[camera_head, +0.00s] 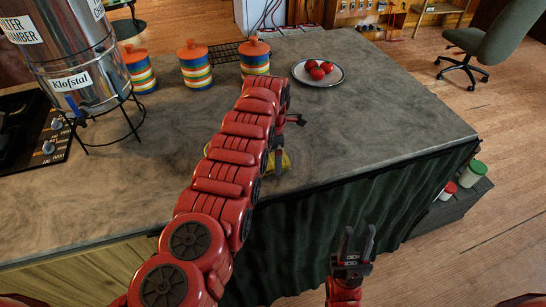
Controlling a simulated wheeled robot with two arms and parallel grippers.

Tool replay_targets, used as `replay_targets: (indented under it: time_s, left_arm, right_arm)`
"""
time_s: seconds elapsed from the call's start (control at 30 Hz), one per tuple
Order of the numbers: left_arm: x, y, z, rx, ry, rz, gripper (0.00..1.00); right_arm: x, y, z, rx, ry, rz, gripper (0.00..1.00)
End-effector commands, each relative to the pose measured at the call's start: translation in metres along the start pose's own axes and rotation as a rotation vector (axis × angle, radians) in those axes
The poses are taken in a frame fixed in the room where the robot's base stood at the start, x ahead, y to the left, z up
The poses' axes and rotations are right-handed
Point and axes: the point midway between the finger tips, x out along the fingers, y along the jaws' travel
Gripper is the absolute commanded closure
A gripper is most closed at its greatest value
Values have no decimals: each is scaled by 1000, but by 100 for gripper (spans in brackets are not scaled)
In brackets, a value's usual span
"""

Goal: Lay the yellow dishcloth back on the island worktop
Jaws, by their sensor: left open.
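The yellow dishcloth (286,161) lies on the grey island worktop (385,125), near its front edge. My left arm reaches across the worktop. Its left gripper (297,120) shows only as a small dark part beyond the cloth, mostly hidden by the arm; it is open and apart from the visible cloth. My right gripper (357,244) is in front of the island, below the worktop, with its dark fingers apart and nothing between them.
A plate of tomatoes (318,72) stands on the worktop behind my left gripper. Several striped canisters (195,66) stand along the back. A metal water filter (82,60) on a stand and a hob (38,133) are at left. The worktop's right side is clear.

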Motion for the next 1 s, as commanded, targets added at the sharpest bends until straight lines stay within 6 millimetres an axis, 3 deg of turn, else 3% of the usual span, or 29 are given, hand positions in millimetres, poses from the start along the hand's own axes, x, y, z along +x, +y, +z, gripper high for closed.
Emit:
replay_targets:
  time_s: [0.17, 0.47, 0.5, 0.63, 0.7, 1.0]
  left_arm:
    - [-15, 0, 2, 2, -2, 4, 0]
    - [-85, 2, -1, -1, -3, 4, 0]
    - [-99, 2, -2, -3, -3, 4, 0]
    - [-122, 1, -3, -3, 1, 1, 0]
    - [-143, -1, 0, 2, 1, -1, 0]
    - [-173, 0, 0, 1, 0, 0, 0]
  right_arm:
    - [-2, 0, 0, 0, 0, 0, 64]
    - [-22, -1, 4, 0, 0, 0, 64]
    - [-15, -1, 3, 0, 0, 0, 64]
    - [-4, 0, 1, 0, 0, 0, 64]
    - [18, 1, -3, 0, 0, 0, 64]
    - [48, 2, -8, 0, 0, 0, 64]
